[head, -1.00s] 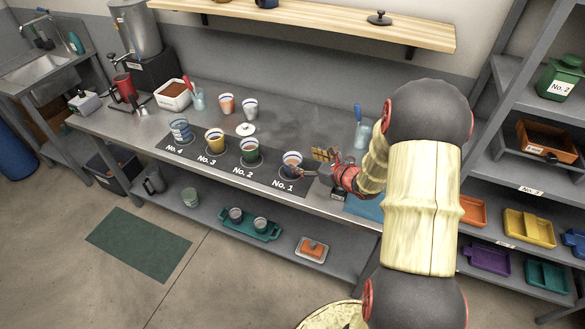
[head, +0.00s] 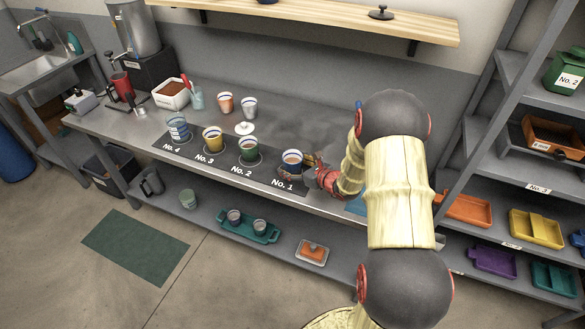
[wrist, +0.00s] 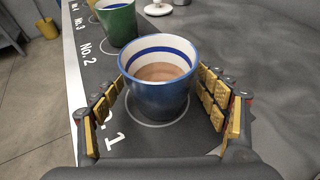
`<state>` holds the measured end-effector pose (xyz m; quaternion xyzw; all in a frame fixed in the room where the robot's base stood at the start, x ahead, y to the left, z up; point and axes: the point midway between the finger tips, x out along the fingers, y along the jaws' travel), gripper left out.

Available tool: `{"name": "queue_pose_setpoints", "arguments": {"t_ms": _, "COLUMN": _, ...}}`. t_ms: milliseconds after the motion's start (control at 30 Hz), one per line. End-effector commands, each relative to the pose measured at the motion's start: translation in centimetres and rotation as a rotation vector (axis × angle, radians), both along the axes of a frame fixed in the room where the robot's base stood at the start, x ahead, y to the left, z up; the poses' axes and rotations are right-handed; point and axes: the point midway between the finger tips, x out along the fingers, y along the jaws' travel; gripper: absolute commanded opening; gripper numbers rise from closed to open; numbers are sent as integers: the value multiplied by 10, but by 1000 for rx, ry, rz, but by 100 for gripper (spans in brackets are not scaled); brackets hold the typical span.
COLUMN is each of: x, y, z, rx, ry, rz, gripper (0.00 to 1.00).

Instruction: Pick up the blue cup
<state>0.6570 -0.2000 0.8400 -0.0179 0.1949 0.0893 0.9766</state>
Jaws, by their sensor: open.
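The blue cup (wrist: 160,92) stands upright on the No. 1 spot of the dark mat, with a white and blue banded inside and brown contents. It also shows in the head view (head: 292,160), partly hidden by my gripper. My gripper (wrist: 165,105) is open, with its yellow-padded fingers on either side of the cup. The left finger is close to the cup wall, and the right finger is close to the other side; I cannot tell whether either touches.
The wooden shelf (head: 330,22) hangs above the counter.

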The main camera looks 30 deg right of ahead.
Motion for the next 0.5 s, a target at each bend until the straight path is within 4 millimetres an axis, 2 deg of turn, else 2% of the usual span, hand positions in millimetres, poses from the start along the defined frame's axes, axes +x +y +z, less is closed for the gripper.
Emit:
{"name": "queue_pose_setpoints", "arguments": {"t_ms": 267, "x": 5, "y": 1, "z": -1, "rx": 0, "ry": -1, "rz": 0, "gripper": 73}}
{"name": "queue_pose_setpoints", "arguments": {"t_ms": 500, "x": 4, "y": 1, "z": -1, "rx": 0, "ry": -1, "rz": 0, "gripper": 60}}
